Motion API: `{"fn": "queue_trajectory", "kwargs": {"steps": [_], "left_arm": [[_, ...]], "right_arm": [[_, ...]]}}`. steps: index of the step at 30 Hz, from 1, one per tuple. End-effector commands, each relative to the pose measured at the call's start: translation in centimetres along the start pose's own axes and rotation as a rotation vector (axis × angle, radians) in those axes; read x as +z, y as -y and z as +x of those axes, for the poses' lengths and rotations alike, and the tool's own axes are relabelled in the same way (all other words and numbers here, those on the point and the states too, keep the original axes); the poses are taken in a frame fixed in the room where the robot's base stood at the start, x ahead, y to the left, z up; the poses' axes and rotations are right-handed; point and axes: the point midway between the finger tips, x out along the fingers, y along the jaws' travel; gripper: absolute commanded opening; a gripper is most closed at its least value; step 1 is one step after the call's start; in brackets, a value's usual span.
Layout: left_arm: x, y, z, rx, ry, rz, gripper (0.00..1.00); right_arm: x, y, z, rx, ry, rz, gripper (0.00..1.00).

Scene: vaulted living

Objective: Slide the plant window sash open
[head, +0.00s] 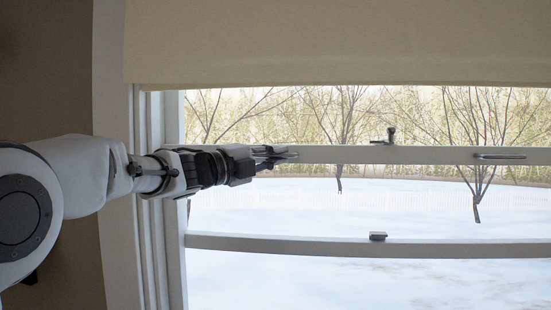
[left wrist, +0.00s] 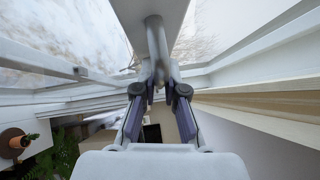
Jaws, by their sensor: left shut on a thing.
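The window sash shows in the head view as a pale horizontal rail (head: 340,155) crossing the glass, with a small dark latch (head: 390,136) on top. A bar handle (head: 500,156) sits near the rail's right end. My left gripper (head: 277,154) reaches in from the left and is at the rail's left part. In the left wrist view, its fingers (left wrist: 157,88) are shut on a grey bar-like handle (left wrist: 155,45) in front of the pale rail. In the head view the fingers hide this handle. My right gripper is not in view.
A lower rail (head: 290,243) with a small metal catch (head: 377,236) crosses the window below, apart from the upper one. A beige blind (head: 340,40) hangs above. The window frame (head: 118,200) stands at left. Green plants (left wrist: 62,150) show at lower left in the wrist view.

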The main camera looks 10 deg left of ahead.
Motion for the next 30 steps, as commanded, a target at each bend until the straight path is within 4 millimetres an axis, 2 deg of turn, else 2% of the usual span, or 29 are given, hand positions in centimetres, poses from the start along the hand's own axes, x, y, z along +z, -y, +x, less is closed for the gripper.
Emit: {"fn": "queue_trajectory", "kwargs": {"steps": [7,8,19,23,30], "left_arm": [[0.1,0.0,-0.1,-0.001,0.002,-0.001,0.00],[0.1,0.0,-0.1,-0.001,0.001,-0.001,0.21],[0.1,0.0,-0.4,-0.001,0.001,-0.001,0.22],[0.1,0.0,-2.4,-0.001,0.003,-0.003,0.22],[0.3,0.0,-8.5,-0.004,0.003,-0.005,0.22]], "right_arm": [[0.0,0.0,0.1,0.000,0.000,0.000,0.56],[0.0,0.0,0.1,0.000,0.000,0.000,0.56],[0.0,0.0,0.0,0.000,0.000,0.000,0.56],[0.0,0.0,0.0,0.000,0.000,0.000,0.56],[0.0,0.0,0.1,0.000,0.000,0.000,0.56]]}}
